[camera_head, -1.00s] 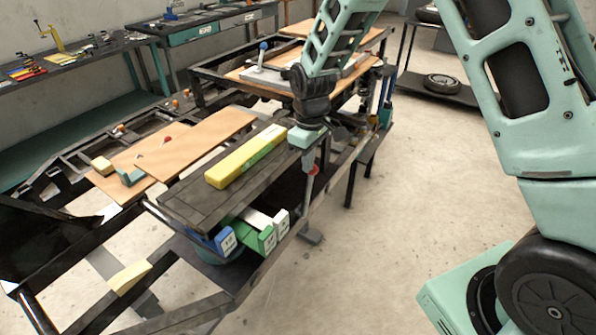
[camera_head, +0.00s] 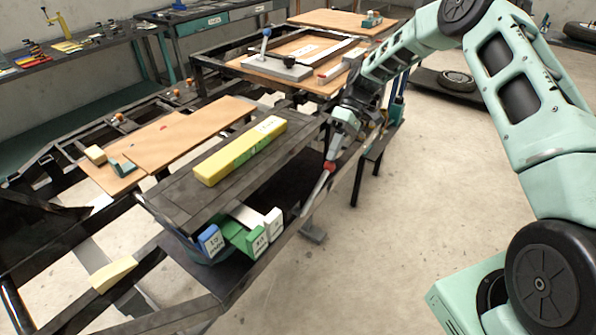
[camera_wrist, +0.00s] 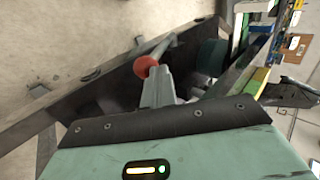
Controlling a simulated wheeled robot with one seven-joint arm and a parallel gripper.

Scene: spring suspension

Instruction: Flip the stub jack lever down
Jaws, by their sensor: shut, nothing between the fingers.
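The lever is a pale rod (camera_head: 317,190) with a red ball knob (camera_head: 329,166), at the right side of the dark bench. In the head view it leans, knob up and to the right, with its foot by the lower frame rail. In the wrist view the red knob (camera_wrist: 146,67) is just past my fingertips and the rod runs on behind it. My gripper (camera_head: 336,150) is shut and empty, right above the knob. The fingers (camera_wrist: 158,88) overlap the knob's edge in the wrist view; I cannot tell whether they touch. The jack body is not clear.
A yellow-green beam (camera_head: 240,152) lies on the dark bench top (camera_head: 190,200). Blue, green and white labelled blocks (camera_head: 258,240) sit below it, left of the lever. A board with a blue-knobbed clamp (camera_head: 266,45) stands behind. Open floor (camera_head: 400,240) lies to the right.

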